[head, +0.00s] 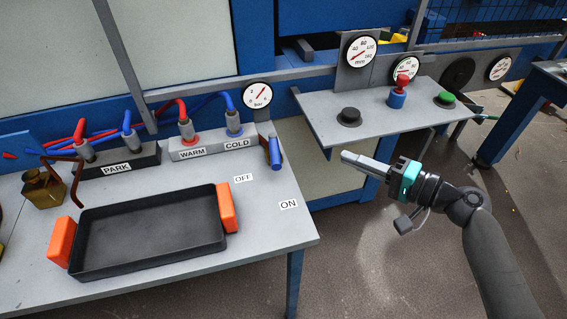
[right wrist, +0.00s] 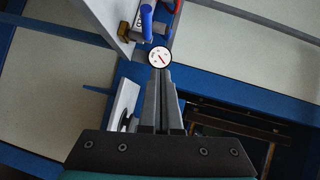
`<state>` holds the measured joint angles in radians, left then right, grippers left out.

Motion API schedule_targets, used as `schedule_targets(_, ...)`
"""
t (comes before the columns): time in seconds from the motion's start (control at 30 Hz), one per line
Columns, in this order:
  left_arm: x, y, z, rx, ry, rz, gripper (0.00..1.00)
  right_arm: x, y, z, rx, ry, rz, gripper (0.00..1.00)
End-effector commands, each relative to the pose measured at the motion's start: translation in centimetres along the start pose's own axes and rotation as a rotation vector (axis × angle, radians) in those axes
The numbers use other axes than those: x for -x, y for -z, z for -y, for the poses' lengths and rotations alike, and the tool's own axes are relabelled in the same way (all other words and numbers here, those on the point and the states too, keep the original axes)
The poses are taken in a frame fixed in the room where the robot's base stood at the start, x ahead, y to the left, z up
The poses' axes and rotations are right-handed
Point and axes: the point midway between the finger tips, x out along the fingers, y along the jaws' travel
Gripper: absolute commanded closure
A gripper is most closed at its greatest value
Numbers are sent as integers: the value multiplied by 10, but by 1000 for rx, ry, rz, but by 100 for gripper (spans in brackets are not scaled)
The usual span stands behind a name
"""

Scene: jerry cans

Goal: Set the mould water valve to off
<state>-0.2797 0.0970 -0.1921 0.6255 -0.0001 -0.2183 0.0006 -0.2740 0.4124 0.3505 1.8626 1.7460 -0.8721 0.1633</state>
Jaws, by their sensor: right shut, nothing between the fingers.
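The water valve has a blue lever handle (head: 275,153) at the right rear of the grey table, beside the pressure gauge. Its lever points towards the front, its end behind the gap between the OFF label (head: 243,178) and the ON label (head: 288,204). In the right wrist view the blue handle (right wrist: 147,20) shows at the top, next to a brass-coloured body (right wrist: 128,32). My right gripper (head: 345,157) is shut and empty, to the right of the handle and apart from it, past the table's edge. In the wrist view its fingers (right wrist: 162,78) point towards the gauge. My left gripper is not in view.
A pressure gauge (head: 257,95) stands behind the valve. WARM and COLD hose couplings (head: 213,142) are to its left. A black tray (head: 148,232) with orange handles lies at the table's front. A grey shelf (head: 330,123) with buttons is behind my right gripper.

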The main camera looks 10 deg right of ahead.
Motion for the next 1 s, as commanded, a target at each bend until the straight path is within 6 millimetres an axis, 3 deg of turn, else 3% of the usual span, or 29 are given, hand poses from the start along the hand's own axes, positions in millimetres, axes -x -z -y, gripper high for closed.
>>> schedule_targets(0.03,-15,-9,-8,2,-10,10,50,-2,-2,-15,0,0,0,100)
schedule_targets(0.17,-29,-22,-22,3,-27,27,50,-4,-4,-30,1,0,0,100)
schedule_targets(0.47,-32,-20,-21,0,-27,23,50,-17,-4,-33,2,2,0,100)
schedule_targets(1.0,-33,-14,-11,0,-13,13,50,-111,-9,-32,-2,2,1,100)
